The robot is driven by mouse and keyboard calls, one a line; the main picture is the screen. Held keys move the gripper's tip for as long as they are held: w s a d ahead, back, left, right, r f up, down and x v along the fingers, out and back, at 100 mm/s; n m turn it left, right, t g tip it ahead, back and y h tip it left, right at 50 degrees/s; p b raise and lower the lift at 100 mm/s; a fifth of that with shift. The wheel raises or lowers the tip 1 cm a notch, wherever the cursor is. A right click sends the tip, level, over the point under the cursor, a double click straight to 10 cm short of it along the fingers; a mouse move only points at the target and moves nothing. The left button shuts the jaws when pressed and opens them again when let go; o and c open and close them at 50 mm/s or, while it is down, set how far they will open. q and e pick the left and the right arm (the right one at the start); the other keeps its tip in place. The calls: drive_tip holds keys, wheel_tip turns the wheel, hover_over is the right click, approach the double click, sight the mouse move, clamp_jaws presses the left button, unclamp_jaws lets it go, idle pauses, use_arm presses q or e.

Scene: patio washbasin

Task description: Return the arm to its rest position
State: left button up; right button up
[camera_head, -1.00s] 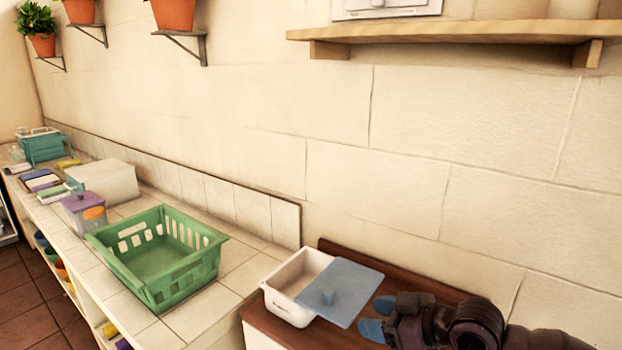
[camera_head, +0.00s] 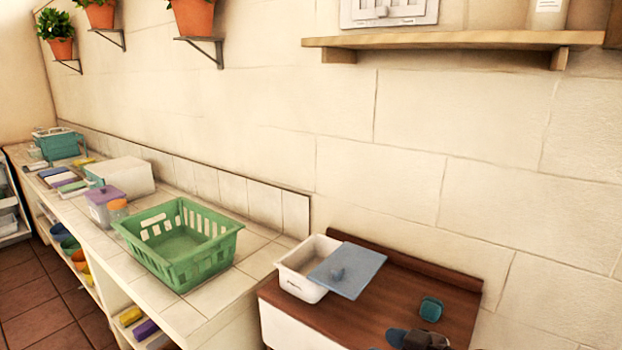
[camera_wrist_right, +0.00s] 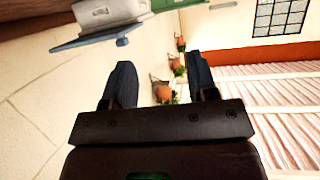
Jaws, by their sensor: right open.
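My right gripper (camera_head: 398,338) shows at the bottom edge in the head view, low over the front of the brown wooden top (camera_head: 385,290). In the right wrist view its two dark fingers stand apart with nothing between them, so the gripper (camera_wrist_right: 160,78) is open and empty. It is apart from the white box (camera_head: 300,284) and its blue lid (camera_head: 348,272). The lid lies tilted and off to the right side of the box, leaving part of the box uncovered. My left gripper is not in view.
A small teal block (camera_head: 431,308) lies on the wooden top near my right gripper. A green basket (camera_head: 190,262) stands on the tiled counter (camera_head: 215,305) to the left. A wooden shelf (camera_head: 450,41) juts from the wall above. The wooden top behind the block is clear.

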drive_tip(key=s+d+f+m+t+h, duration=0.1)
drive_tip(key=s+d+f+m+h, duration=0.2)
drive_tip(key=s+d+f+h, duration=0.2)
drive_tip(key=s+d+f+m+h, duration=0.4)
drive_tip(key=s+d+f, duration=0.4)
drive_tip(key=s+f, duration=0.6)
drive_tip(key=shift+d+f+m+t+h, duration=0.35)
drive_tip(key=shift+f+t+h, duration=0.1)
drive_tip(key=shift+h, duration=0.15)
